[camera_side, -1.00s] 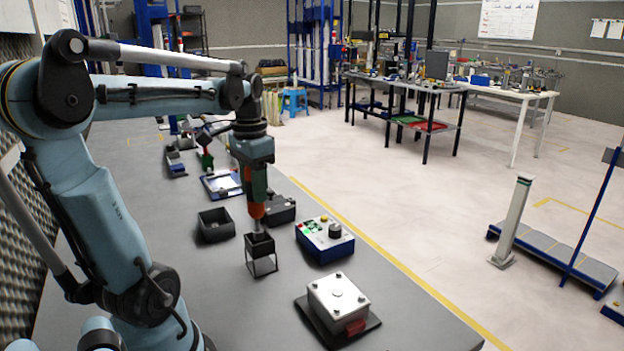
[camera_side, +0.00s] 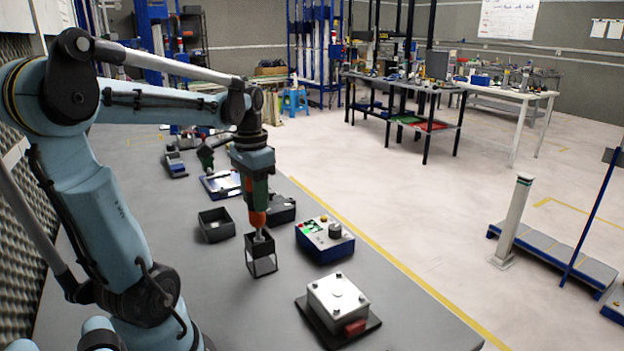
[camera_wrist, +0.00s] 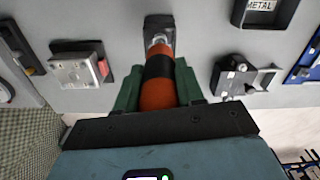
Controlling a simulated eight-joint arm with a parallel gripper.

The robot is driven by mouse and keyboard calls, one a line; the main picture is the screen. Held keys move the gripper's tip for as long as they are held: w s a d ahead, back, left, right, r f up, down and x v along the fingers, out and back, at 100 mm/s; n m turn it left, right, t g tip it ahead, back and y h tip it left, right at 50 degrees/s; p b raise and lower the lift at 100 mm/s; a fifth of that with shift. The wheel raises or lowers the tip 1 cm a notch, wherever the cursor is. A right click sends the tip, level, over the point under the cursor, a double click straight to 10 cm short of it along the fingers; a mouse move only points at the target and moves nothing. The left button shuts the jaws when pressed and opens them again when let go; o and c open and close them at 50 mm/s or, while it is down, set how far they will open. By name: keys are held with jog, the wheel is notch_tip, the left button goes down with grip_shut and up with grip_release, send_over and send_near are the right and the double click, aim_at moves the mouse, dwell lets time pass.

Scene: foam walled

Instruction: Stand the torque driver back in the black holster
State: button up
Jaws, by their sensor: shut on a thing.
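The torque driver, with an orange and black grip and a bright metal shaft, is held upright with its shaft down in the side view (camera_side: 258,218) and shows in the wrist view (camera_wrist: 157,92). My gripper (camera_side: 258,192) is shut on its grip, with green fingers on both sides in the wrist view (camera_wrist: 158,85). The black holster (camera_side: 262,251), a dark sleeve on a thin open frame, stands upright on the bench right below. The shaft's lower end is at the holster's mouth; I cannot tell how deep it is. The wrist view shows the holster (camera_wrist: 160,22) partly hidden behind the driver.
A blue control box (camera_side: 325,242) stands close right of the holster. A silver box (camera_side: 338,298) on a black plate is nearer the camera. An open dark bin (camera_side: 216,226) and a dark grey device (camera_side: 281,209) are behind. The bench front left of the silver box is clear.

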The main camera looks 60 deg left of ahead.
aim_at(257, 217)
jog(key=shift+f, duration=2.8)
jog(key=o, duration=1.2)
jog(key=shift+r, duration=6.05)
jog(key=w+d+f+t, duration=0.1)
jog(key=d+f+t, duration=0.1)
jog(key=d, duration=0.4)
jog(key=w+d+f+m+t, duration=0.1)
jog(key=w+d+f+t, duration=0.1)
jog(key=d+f, duration=0.2)
jog(key=w+d+f+t, duration=0.2)
jog(key=d+f+t, duration=0.1)
jog(key=d, duration=0.7)
jog(key=shift+w+m, duration=0.2)
jog(key=shift+m, duration=0.2)
